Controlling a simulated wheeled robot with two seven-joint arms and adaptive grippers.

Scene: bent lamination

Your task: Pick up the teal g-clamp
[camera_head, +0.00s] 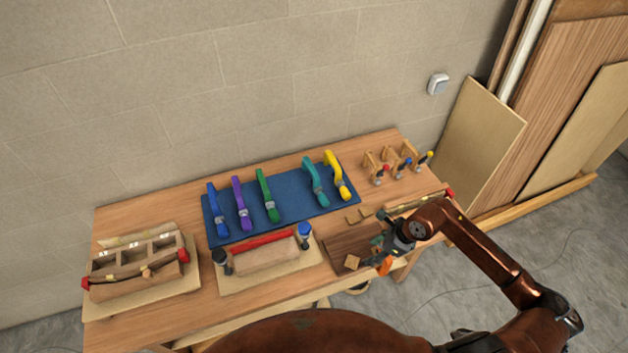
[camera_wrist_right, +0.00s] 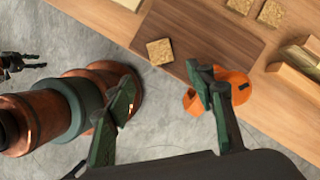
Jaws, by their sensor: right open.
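The teal g-clamp (camera_head: 315,182) lies on the blue mat (camera_head: 290,222) on the workbench, between the green and yellow clamps. My right gripper (camera_head: 384,252) is open and empty over the bench's front right part, well to the right of and nearer than the teal clamp. In the right wrist view its two green-padded fingers (camera_wrist_right: 160,102) are spread apart, with bare floor and the bench edge beyond. The teal clamp is out of that view. A dark jointed part at the left edge of the wrist view may be my left gripper (camera_wrist_right: 20,65); its jaws are unclear.
Blue (camera_head: 217,212), purple (camera_head: 241,205), green (camera_head: 267,195) and yellow (camera_head: 337,176) clamps share the mat. A clamped wooden piece (camera_head: 265,258) with a red bar stands in front. An orange object (camera_wrist_right: 237,88) is beside my right finger. Small clamps (camera_head: 388,162) stand at right.

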